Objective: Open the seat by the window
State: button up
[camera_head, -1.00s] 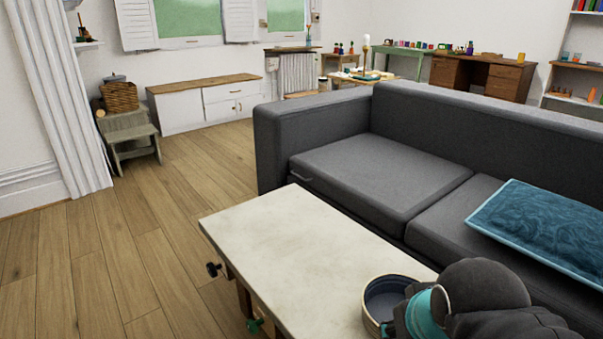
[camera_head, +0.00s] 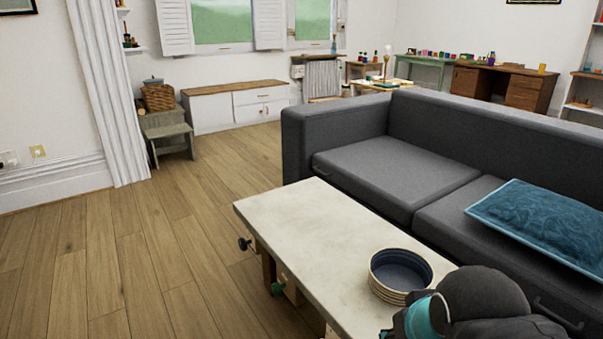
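Against the far wall below the windows stands a low white bench-like cabinet (camera_head: 212,116) with a brown wooden top, its fronts shut. The sofa's right seat (camera_head: 455,222) is also flat, partly under a teal cushion (camera_head: 540,222). I cannot tell from the picture which of these is the seat meant. A dark part of my arm with a teal band shows at the bottom right; my gripper's fingers are not visible.
A pale-topped table (camera_head: 300,222) with a round dark-blue-lined bowl (camera_head: 400,270) stands close before me, along the sofa's front. Wooden floor (camera_head: 120,250) is open to the left. A grey step stool (camera_head: 168,135) with a wicker basket (camera_head: 158,97) stands left of the cabinet.

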aim_at(397, 178)
jog(key=u, duration=0.9)
jog(key=i, duration=1.1)
jog(key=u, duration=0.6)
jog(key=i, duration=1.6)
jog(key=z, duration=1.05)
jog(key=i, duration=0.45)
jog(key=z, duration=0.25)
